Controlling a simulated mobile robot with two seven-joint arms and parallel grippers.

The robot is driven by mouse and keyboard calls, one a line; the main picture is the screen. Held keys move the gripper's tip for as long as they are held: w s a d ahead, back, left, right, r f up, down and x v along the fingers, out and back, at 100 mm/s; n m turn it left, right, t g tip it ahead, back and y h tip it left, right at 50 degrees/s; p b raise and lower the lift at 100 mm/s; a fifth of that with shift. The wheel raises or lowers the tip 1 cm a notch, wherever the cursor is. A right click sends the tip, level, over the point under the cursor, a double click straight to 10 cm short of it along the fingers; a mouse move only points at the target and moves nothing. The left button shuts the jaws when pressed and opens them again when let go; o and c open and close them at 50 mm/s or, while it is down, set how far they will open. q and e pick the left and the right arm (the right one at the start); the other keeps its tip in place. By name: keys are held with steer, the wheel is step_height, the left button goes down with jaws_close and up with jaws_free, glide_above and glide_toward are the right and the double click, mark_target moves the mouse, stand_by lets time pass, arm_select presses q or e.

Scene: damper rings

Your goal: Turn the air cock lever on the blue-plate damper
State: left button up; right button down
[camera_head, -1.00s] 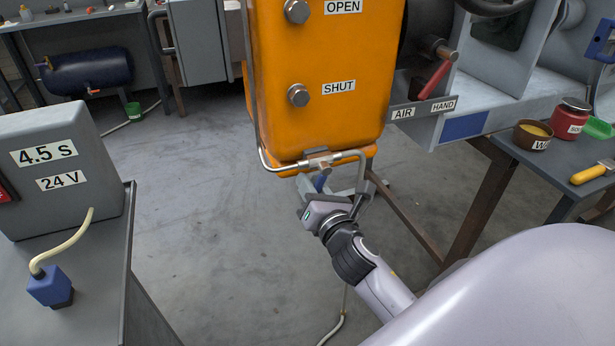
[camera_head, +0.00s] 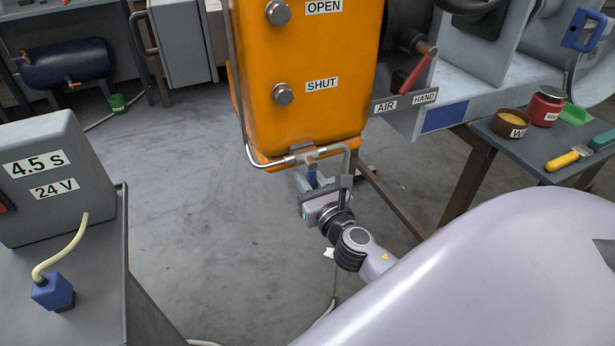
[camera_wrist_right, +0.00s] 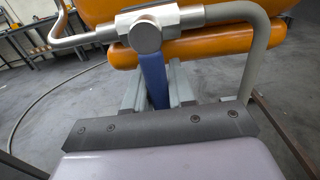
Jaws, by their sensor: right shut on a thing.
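The air cock is a metal valve body (camera_head: 305,153) in the pipe under the orange damper housing (camera_head: 310,115). Its blue lever (camera_head: 312,176) hangs roughly straight down. A blue plate (camera_head: 444,117) is on the grey frame to the right. My right gripper (camera_head: 319,187) is just below the valve, shut on the blue lever. In the right wrist view the valve body (camera_wrist_right: 155,25) is at the top, and the lever (camera_wrist_right: 152,78) runs down toward the gripper's dark front bar, which hides its lower end. My left gripper is out of view.
The bent pipe (camera_head: 351,160) passes close beside my right gripper. A red hand lever (camera_head: 416,74) is above the AIR and HAND labels. A side table (camera_head: 520,150) with pots and a brush is at right. A grey box (camera_head: 55,165) stands at left. The floor between is clear.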

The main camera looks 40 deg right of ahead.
mark_target(314, 186)
steer(key=c, duration=1.3)
jaws_free()
steer(key=shift+d, duration=0.1)
steer(key=shift+s, duration=0.1)
steer(key=v, duration=0.5)
steer(key=shift+s+f, duration=0.1)
steer(key=shift+s, duration=0.25)
steer(key=shift+s+a+b, duration=0.3)
steer(key=shift+s, duration=0.35)
